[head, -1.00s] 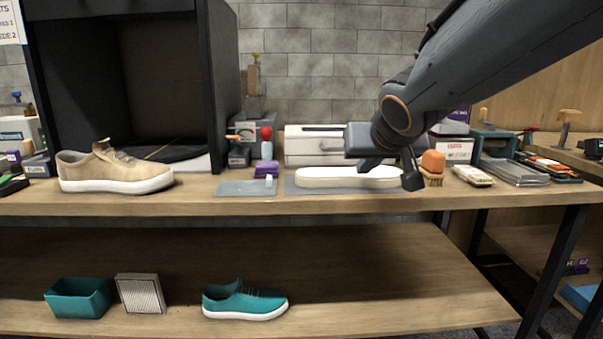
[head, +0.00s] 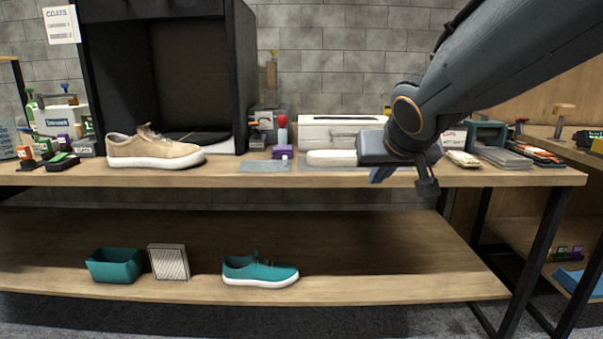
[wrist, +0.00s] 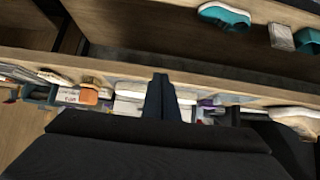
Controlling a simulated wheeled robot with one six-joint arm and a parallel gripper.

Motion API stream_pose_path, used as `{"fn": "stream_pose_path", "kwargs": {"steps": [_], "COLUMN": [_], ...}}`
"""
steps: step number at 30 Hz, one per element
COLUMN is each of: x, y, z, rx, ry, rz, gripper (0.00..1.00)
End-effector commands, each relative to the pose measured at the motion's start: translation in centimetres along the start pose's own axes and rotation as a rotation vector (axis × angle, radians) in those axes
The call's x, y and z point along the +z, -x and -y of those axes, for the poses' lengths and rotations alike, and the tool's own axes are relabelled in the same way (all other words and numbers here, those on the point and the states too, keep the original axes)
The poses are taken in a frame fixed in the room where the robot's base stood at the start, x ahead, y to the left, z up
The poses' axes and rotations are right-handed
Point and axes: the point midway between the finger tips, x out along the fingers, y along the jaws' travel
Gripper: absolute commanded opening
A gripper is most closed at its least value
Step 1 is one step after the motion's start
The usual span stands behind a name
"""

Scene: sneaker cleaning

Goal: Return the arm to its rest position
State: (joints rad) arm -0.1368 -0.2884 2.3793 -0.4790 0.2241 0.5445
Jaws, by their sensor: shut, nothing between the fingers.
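My arm comes in from the upper right. It hides part of the white pad (head: 332,158) on the grey mat behind it.
The workbench (head: 230,180) carries a tan sneaker (head: 155,150), a purple block (head: 282,152) and a white case (head: 325,128). On the lower shelf (head: 380,285) are a teal sneaker (head: 258,271), a teal bin (head: 114,265) and a white-framed panel (head: 168,262). Floor shows in front.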

Motion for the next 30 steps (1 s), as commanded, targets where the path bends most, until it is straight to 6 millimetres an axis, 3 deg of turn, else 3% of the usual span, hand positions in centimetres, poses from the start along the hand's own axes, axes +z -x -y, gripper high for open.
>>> {"fn": "stream_pose_path", "kwargs": {"steps": [8, 14, 21, 30], "x": [5.7, 11.7, 19.6, 27.2], "y": [-0.1, 0.5, 2.9, 6.9], "z": [1.9, 3.8, 6.3, 8.7], "rx": [-0.011, -0.036, -0.098, -0.198], "ry": [0.049, 0.108, 0.197, 0.297], "rz": [0.158, 0.329, 0.562, 0.804], "gripper": [0.00, 0.00, 0.00, 0.00]}}
